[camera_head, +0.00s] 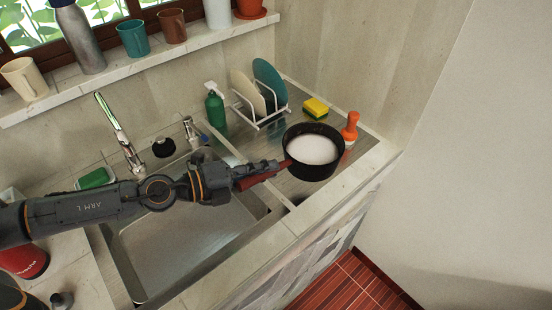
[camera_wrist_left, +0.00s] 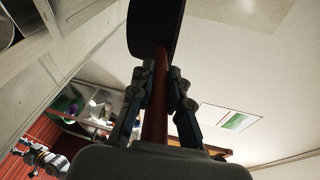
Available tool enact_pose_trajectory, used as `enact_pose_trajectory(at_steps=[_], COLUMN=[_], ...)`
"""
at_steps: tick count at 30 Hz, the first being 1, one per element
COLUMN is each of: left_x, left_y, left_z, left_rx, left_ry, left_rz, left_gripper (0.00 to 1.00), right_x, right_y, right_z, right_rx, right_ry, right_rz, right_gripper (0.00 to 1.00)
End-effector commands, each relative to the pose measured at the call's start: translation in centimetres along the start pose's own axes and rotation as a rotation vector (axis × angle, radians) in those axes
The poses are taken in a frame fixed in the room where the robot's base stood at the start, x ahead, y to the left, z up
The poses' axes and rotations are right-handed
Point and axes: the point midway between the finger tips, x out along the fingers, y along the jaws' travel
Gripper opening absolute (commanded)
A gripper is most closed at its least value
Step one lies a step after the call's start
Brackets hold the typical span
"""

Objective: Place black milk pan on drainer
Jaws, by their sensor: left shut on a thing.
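The black milk pan (camera_head: 314,151) has a pale, whitish inside and a reddish-brown handle. In the head view it is over the metal drainer (camera_head: 290,184) right of the sink. I cannot tell whether its base touches the drainer. My left gripper (camera_head: 272,168) is shut on the handle. The left wrist view shows the handle (camera_wrist_left: 156,100) between both fingers, with the pan's dark body (camera_wrist_left: 152,28) beyond.
The sink basin (camera_head: 185,245) lies left, under my arm.

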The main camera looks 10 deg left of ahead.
Motion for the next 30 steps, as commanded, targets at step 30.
enact_pose_trajectory(at_steps=[30], left_x=[3.9], left_y=[10.8], left_z=[11.0], left_rx=[-0.003], left_ry=[-0.004], left_rz=[-0.007], left_gripper=[0.00], right_x=[6.1], right_y=[0.5], right_z=[0.7], right_rx=[-0.001], right_ry=[-0.002], right_rz=[0.007], right_gripper=[0.39])
